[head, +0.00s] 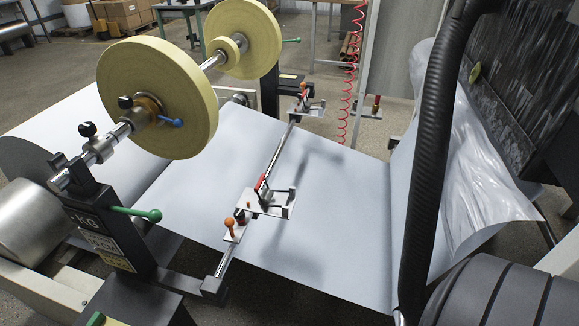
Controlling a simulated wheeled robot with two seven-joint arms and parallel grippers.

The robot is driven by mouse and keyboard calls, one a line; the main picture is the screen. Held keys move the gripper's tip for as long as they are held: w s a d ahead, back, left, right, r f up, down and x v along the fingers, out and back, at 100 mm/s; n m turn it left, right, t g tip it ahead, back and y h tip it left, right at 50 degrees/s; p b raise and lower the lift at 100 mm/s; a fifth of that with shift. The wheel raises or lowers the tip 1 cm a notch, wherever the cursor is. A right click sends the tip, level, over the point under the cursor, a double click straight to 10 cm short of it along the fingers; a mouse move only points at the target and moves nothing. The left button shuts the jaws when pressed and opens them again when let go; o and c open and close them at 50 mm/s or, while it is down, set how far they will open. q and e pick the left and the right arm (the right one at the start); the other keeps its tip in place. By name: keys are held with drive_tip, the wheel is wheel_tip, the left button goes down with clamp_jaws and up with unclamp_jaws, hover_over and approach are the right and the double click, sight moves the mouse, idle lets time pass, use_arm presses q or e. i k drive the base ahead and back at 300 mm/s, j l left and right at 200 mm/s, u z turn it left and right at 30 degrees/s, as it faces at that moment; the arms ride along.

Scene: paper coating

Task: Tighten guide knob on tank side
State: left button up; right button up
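A thin metal guide bar (275,153) crosses above the pale paper web (337,205). Near its front end, a small metal block carries an upright orange knob (230,223). Beside it is a flat bracket (271,206) with a raised red lever (261,183). A second bracket with another orange knob (303,87) sits at the bar's far end. I cannot tell which knob is on the tank side, nor whether either is tight. No tank is clearly identifiable. Neither of my grippers is in view.
Yellow rolls (160,98) sit on a shaft at upper left. A black stand with a green handle (155,215) is at front left. A thick black ribbed hose (431,150) hangs at right, before a dark panel (530,95). A red coiled hose (352,70) hangs behind.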

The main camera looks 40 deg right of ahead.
sight(239, 215)
drive_tip(key=z, duration=1.1)
